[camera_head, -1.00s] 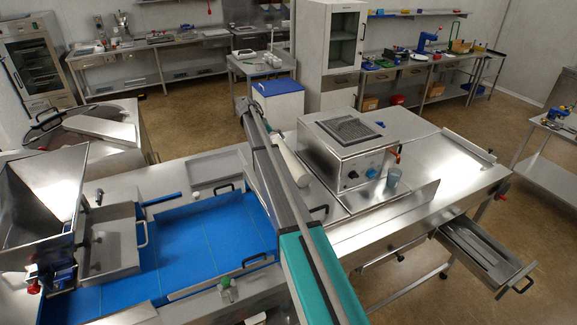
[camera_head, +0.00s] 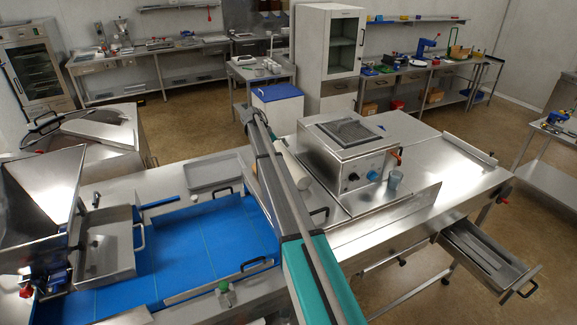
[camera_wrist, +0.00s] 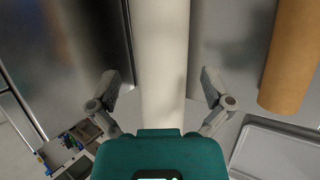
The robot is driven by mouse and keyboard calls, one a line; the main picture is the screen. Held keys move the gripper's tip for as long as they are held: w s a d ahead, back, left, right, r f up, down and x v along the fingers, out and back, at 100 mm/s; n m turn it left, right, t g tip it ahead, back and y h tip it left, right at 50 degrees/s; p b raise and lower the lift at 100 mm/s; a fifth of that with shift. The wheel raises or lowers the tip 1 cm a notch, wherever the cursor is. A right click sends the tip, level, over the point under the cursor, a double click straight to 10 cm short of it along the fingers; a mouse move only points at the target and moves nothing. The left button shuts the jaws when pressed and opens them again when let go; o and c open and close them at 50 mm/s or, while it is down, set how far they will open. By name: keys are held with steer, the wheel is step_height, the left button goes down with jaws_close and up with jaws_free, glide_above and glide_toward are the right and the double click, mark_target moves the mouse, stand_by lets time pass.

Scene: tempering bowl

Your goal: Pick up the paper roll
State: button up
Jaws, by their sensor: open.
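The paper roll (camera_wrist: 163,60) is a long white cylinder that runs up the middle of the wrist view. In the head view part of a white roll (camera_head: 291,165) shows beside my arm, next to the steel box. My gripper (camera_wrist: 160,80) is open, with one finger on each side of the white roll. Gaps show between the fingers and the roll, so I see no grip. My palm covers the near end of the roll.
A brown roll (camera_wrist: 290,58) lies right of the white one in the wrist view, near a grey tray (camera_wrist: 278,152). A blue belt (camera_head: 205,245) lies left.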

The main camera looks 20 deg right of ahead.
mark_target(285, 157)
steer(key=shift+b+x, duration=1.5)
steer(key=shift+x, duration=0.65)
steer(key=shift+c, duration=0.3)
steer(key=c, duration=1)
steer(key=shift+r, duration=0.15)
step_height(285, 157, up, 10)
steer(key=p, duration=1)
